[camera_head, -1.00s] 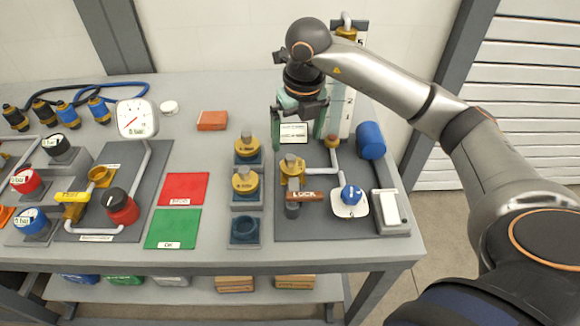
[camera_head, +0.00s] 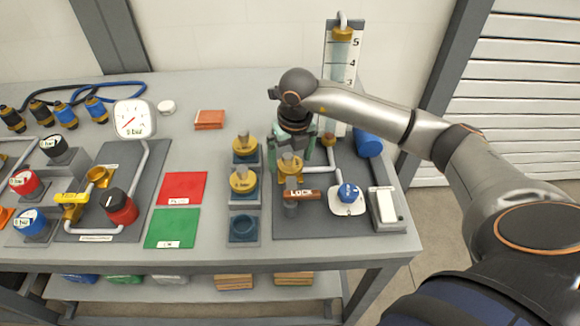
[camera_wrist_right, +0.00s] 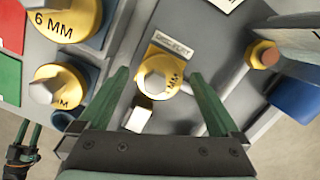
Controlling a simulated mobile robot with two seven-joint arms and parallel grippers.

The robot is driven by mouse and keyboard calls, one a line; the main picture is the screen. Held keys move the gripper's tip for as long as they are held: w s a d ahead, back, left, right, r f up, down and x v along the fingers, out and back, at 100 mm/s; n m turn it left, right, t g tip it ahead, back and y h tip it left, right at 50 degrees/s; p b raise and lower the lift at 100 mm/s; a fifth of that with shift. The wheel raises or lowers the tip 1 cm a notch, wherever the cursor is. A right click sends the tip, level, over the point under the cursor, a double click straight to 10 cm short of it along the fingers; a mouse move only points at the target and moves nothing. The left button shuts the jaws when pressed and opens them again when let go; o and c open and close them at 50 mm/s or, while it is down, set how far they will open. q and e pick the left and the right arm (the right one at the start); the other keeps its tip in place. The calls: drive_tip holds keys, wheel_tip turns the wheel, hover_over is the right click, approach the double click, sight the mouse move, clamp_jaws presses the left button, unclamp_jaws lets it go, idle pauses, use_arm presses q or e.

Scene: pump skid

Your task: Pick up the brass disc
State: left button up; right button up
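Several brass discs with grey knobs show. One brass disc (camera_head: 290,165) sits in a brass holder on the grey panel at the right. In the right wrist view this disc (camera_wrist_right: 160,78) carries an MM mark, its number not readable. My right gripper (camera_head: 301,158) is above it, open, with its green fingers (camera_wrist_right: 160,75) either side of the disc and apart from it. Two more discs, an upper one (camera_head: 245,143) and a lower one (camera_head: 243,181), sit in blocks to the left. My left gripper (camera_wrist_right: 29,136) shows small at the lower left of the wrist view, its fingers apart.
An empty round holder (camera_head: 244,228) stands in front of the left discs. A brown LOCK bar (camera_head: 301,194), a blue knob (camera_head: 348,192), a white rocker switch (camera_head: 386,206) and a blue cylinder (camera_head: 369,139) are close by. A scaled tube (camera_head: 343,60) stands behind.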

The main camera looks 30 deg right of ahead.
sight(289, 156)
drive_tip(key=c, duration=1.4)
drive_tip(key=shift+r, duration=0.1)
drive_tip(key=shift+r, duration=0.2)
drive_tip(key=r, duration=0.3)
drive_tip(key=shift+s+a+r+b, duration=0.2)
drive_tip(key=shift+s+b, duration=0.1)
drive_tip(key=shift+b, duration=0.05)
drive_tip(key=s+a+r, duration=0.6)
drive_tip(key=s+r, duration=0.3)
drive_tip(key=s, duration=0.2)
drive_tip(key=shift+s+a, duration=0.2)
drive_tip(key=shift+s, duration=0.15)
